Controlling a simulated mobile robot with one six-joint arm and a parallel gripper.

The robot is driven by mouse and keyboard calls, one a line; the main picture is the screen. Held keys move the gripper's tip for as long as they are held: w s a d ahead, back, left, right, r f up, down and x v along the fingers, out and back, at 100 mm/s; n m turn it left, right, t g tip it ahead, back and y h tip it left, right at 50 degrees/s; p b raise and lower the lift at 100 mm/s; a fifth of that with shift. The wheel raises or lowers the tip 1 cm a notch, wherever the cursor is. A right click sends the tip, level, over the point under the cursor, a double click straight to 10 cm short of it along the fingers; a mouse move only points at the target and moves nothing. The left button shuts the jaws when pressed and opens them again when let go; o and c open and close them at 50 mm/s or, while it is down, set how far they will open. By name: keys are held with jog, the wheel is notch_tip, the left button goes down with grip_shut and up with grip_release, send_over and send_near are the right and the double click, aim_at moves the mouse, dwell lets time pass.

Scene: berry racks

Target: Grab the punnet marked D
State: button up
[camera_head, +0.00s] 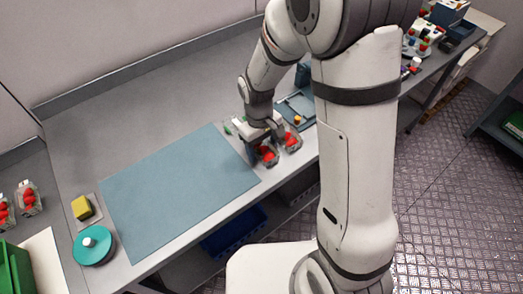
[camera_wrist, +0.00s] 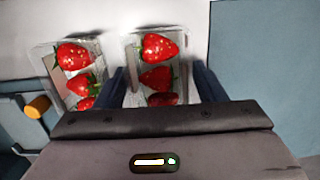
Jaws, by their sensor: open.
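Two clear punnets of red strawberries stand side by side on the bench. In the wrist view one punnet (camera_wrist: 157,62) lies between my gripper's (camera_wrist: 162,84) two dark fingers, and the other punnet (camera_wrist: 76,72) is just outside the left finger. My gripper is open, with a finger on each side of the first punnet; I cannot tell whether they touch it. In the head view my gripper (camera_head: 255,145) is over the left punnet (camera_head: 267,156), and the right punnet (camera_head: 291,141) is beside it. No letter can be read on either punnet, and the near end of the straddled one is hidden by my gripper.
A blue-grey mat (camera_head: 178,190) covers the bench to the left, clear of objects. A yellow block (camera_head: 82,208) and a teal round item (camera_head: 93,246) lie beyond it. A blue-grey tray (camera_head: 300,104) is close behind the punnets. More punnets (camera_head: 28,198) stand at the far left.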

jog(key=shift+f, duration=0.25)
dwell(0.3)
jog(key=c, duration=0.8)
jog(key=shift+r, duration=0.1)
